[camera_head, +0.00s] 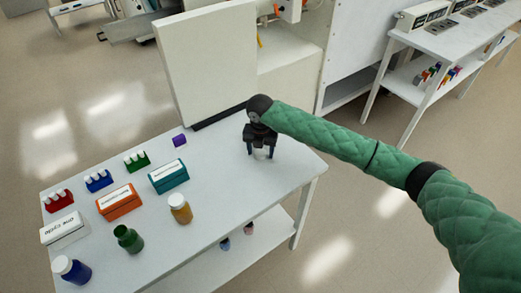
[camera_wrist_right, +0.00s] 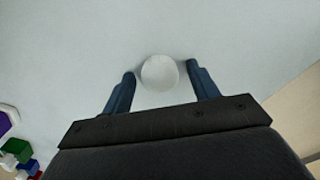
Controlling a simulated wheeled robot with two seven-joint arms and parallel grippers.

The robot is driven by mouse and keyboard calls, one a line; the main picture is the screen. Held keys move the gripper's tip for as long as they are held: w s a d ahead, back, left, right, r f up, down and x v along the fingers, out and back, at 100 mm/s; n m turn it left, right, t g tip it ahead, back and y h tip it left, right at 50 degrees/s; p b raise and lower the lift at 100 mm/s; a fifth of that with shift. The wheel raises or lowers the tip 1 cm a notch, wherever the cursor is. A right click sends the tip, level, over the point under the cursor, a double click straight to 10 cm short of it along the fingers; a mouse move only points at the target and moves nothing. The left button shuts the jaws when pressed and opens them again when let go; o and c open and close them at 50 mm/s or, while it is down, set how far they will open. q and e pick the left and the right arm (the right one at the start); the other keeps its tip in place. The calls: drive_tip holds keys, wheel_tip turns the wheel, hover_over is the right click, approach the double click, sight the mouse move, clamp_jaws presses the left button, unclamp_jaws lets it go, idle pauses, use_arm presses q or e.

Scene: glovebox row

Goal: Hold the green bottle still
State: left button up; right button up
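The green bottle (camera_head: 130,241) stands upright on the white table near its front edge, between the blue bottle and the amber bottle. Its top is dark green, with no white cap showing on it. My right gripper (camera_head: 261,150) is far to the right of it, pointing down near the table's right end. Its two fingers (camera_wrist_right: 161,88) are open on either side of a white round thing (camera_wrist_right: 159,72), with a small gap on each side. The white thing also shows below the fingers in the head view (camera_head: 261,154). My left gripper is not in view.
Beside the green bottle stand a blue bottle (camera_head: 72,270) and an amber bottle (camera_head: 180,208), both white-capped. Behind are labelled white (camera_head: 63,229), orange (camera_head: 119,202) and teal (camera_head: 168,177) boxes and small coloured racks (camera_head: 98,181). A white panel (camera_head: 205,70) rises at the back.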

sight(260, 152)
drive_tip(key=shift+r, duration=0.1)
drive_tip(key=shift+r, duration=0.2)
use_arm(q)
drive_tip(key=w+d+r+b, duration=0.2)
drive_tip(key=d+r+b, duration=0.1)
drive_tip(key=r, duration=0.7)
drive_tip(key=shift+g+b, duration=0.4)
drive_tip(key=shift+b, duration=0.3)
use_arm(e)
wheel_tip(260, 152, up, 12)
drive_tip(key=shift+f, duration=0.15)
